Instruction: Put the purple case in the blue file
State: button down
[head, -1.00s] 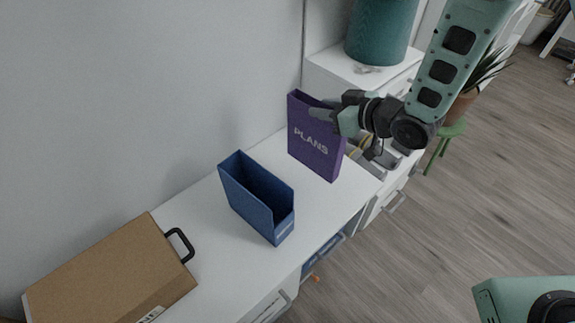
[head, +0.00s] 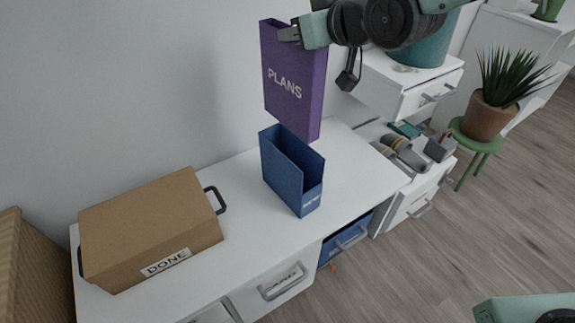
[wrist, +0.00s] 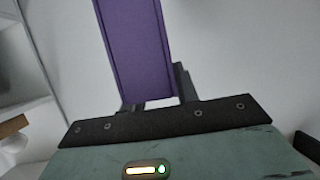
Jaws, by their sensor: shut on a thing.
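The purple case (head: 292,85), marked PLANS, is upright in the air in the head view. Its lower end is just above and behind the blue file and overlaps its top edge in the picture. The blue file (head: 283,179) stands open-topped on the white desk. My gripper (head: 293,34) is shut on the upper part of the purple case. In the wrist view the purple case (wrist: 136,50) stands between the fingers of my gripper (wrist: 158,98). The blue file does not show in the wrist view.
A brown box (head: 150,230) labelled DONE, with black handles, sits left on the white desk (head: 245,235). A wicker basket (head: 35,265) is at far left. Grey items (head: 403,152) lie in an open drawer right of the desk. A plant (head: 490,100) stands on a green stool.

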notch_tip(320, 180, down, 26)
jog(key=b, duration=0.6)
jog(key=shift+w+f, duration=0.1)
jog(key=shift+f, duration=0.2)
jog(key=shift+f, duration=0.15)
jog(key=c, duration=1.1)
grip_release()
jog(key=shift+o, duration=0.2)
jog(key=shift+r, duration=0.2)
